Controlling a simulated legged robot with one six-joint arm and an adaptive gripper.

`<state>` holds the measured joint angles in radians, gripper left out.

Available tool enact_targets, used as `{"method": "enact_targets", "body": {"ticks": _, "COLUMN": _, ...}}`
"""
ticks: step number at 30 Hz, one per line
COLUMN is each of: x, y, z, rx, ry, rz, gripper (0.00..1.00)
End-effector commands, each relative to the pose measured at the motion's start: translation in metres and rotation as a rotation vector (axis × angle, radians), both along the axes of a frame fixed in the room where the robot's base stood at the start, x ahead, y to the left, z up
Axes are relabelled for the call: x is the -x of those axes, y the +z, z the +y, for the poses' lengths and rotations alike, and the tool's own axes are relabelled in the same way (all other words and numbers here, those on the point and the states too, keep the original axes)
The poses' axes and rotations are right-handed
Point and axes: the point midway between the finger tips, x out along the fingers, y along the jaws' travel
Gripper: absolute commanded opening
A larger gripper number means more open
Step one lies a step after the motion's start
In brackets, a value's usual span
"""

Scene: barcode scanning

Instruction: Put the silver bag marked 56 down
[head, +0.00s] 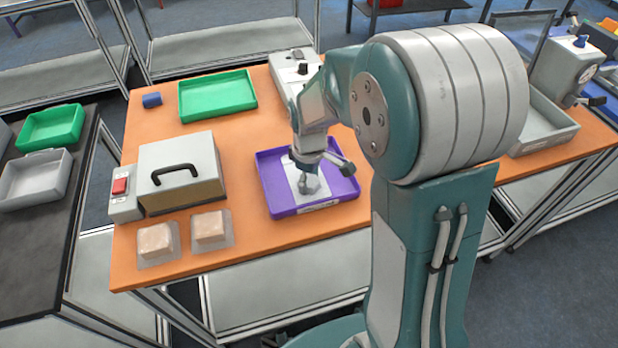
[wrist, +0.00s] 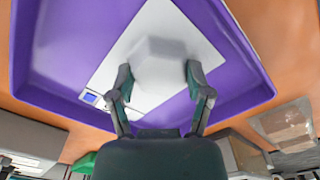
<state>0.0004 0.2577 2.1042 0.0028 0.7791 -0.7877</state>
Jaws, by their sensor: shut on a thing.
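The silver bag (wrist: 160,66) looks pale and flat-faced, and my gripper (wrist: 158,80) is shut on it, one finger at each side. In the head view my gripper (head: 307,184) points down into the purple tray (head: 272,178). The bag lies over a white sheet (wrist: 135,42) with a small blue mark, inside the tray. The number 56 does not show. I cannot tell whether the bag touches the sheet.
A grey box with a black handle (head: 180,172) stands left of the tray. Two clear packs with beige blocks (head: 156,242) lie at the front left. A green tray (head: 217,96) sits behind on the orange table (head: 258,236). A white device (head: 293,66) stands at the back.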

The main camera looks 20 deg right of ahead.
Motion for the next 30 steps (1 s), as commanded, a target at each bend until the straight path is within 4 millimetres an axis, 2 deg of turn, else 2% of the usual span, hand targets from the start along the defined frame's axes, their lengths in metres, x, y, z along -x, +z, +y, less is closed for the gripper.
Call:
{"method": "enact_targets", "body": {"ticks": 5, "x": 0.0, "y": -0.002, "z": 0.0, "rx": 0.0, "ry": 0.0, "rz": 0.0, "gripper": 0.08}}
{"method": "enact_targets", "body": {"ticks": 6, "x": 0.0, "y": -0.001, "z": 0.0, "rx": 0.0, "ry": 0.0, "rz": 0.0, "gripper": 0.83}}
{"method": "enact_targets", "body": {"ticks": 7, "x": 0.0, "y": -0.001, "z": 0.0, "rx": 0.0, "ry": 0.0, "rz": 0.0, "gripper": 0.96}}
{"method": "enact_targets", "body": {"ticks": 8, "x": 0.0, "y": -0.001, "z": 0.0, "rx": 0.0, "ry": 0.0, "rz": 0.0, "gripper": 0.99}}
{"method": "enact_targets", "body": {"ticks": 22, "x": 0.0, "y": 0.002, "z": 0.0, "rx": 0.0, "ry": 0.0, "rz": -0.001, "gripper": 0.99}}
{"method": "enact_targets", "body": {"ticks": 26, "x": -0.001, "y": 0.019, "z": 0.0, "rx": 0.0, "ry": 0.0, "rz": -0.004, "gripper": 0.99}}
{"method": "enact_targets", "body": {"ticks": 30, "x": -0.001, "y": 0.048, "z": 0.0, "rx": 0.0, "ry": 0.0, "rz": -0.004, "gripper": 0.99}}
